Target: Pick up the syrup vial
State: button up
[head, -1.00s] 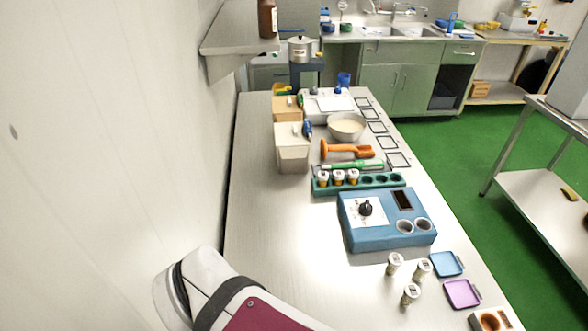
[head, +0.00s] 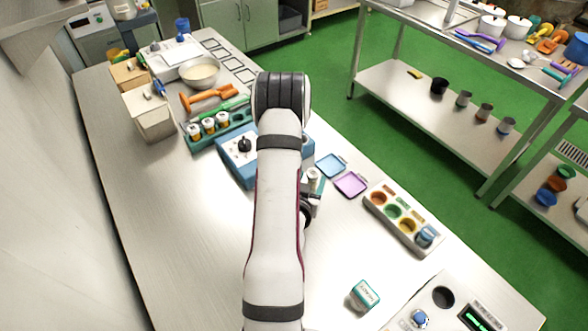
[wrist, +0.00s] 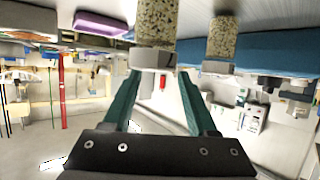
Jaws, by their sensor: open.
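No label I can read tells which vial is the syrup vial. In the wrist view, which looks upside down, a vial with a speckled body (wrist: 158,22) and pale cap is just beyond and between my fingertips. A second speckled vial (wrist: 222,40) stands beside it, to the right. My gripper (wrist: 158,74) is open with teal fingers, with no grip on the vial. In the head view my arm hides most of the gripper and the vials; one pale-capped vial (head: 313,177) shows at the arm's right edge.
A blue device (head: 236,165) is partly behind my arm. A teal rack (head: 218,138) holds several vials. Blue (head: 331,164) and purple (head: 351,184) trays and a box with coloured wells (head: 381,214) lie to the right. The left tabletop is clear.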

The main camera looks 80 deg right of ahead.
aim_at(314, 170)
jog(key=x, duration=0.7)
jog(key=shift+w+d+f, duration=0.1)
jog(key=shift+f, duration=0.05)
grip_shut()
